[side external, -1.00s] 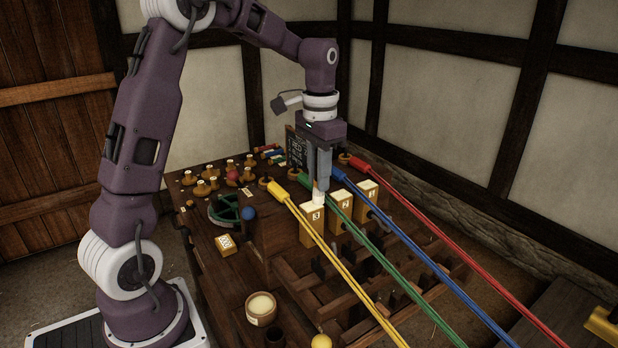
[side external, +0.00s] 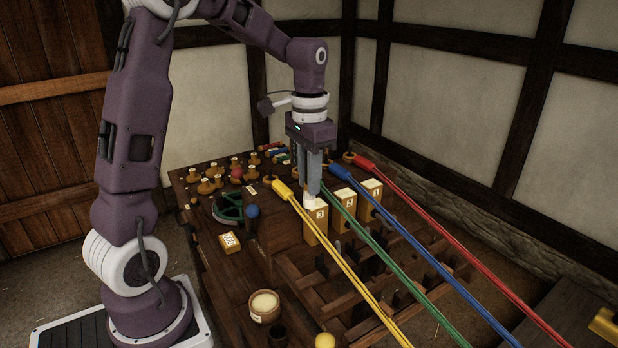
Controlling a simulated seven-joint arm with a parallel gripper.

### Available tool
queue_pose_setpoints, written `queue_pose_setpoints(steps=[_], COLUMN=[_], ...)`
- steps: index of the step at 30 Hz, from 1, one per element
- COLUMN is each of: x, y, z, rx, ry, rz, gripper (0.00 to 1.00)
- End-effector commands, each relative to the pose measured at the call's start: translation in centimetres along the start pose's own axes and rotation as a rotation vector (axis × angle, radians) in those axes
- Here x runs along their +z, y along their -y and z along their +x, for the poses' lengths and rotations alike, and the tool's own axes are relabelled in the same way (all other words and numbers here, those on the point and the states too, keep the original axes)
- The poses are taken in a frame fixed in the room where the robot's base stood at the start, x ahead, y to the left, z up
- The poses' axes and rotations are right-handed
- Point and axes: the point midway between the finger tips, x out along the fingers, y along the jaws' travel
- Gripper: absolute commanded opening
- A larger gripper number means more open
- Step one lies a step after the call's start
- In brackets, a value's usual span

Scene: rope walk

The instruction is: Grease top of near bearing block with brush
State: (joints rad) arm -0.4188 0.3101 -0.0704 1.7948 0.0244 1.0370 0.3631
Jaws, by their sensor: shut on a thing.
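My gripper (side external: 311,190) points down, low over the near bearing block (side external: 316,224), a yellow block marked 3. The gripper is shut on the brush, which is mostly hidden by the fingers. A pale patch at the fingertips meets the block's top; I cannot tell bristles from grease there. Block 2 (side external: 343,205) and block 1 (side external: 371,189) stand behind to the right, with pale tops. A round wooden pot with cream-coloured contents (side external: 264,304) stands at the bench's front.
Yellow (side external: 345,272), green (side external: 390,258), blue (side external: 420,245) and red (side external: 450,226) strands run from the hooks toward the lower right, close by the blocks. A green ring-shaped object (side external: 228,208), a blue ball (side external: 252,211) and a small yellow block (side external: 230,243) lie left. A yellow ball (side external: 325,341) is in front.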

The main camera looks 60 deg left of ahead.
Motion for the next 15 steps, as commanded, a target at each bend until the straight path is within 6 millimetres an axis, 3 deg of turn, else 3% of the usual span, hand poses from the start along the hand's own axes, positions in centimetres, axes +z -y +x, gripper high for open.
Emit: queue_pose_setpoints(steps=[15], x=[-4.8], y=[0.1], z=[0.1], rx=[0.0], ry=[0.0], rz=[0.002], gripper=[0.0])
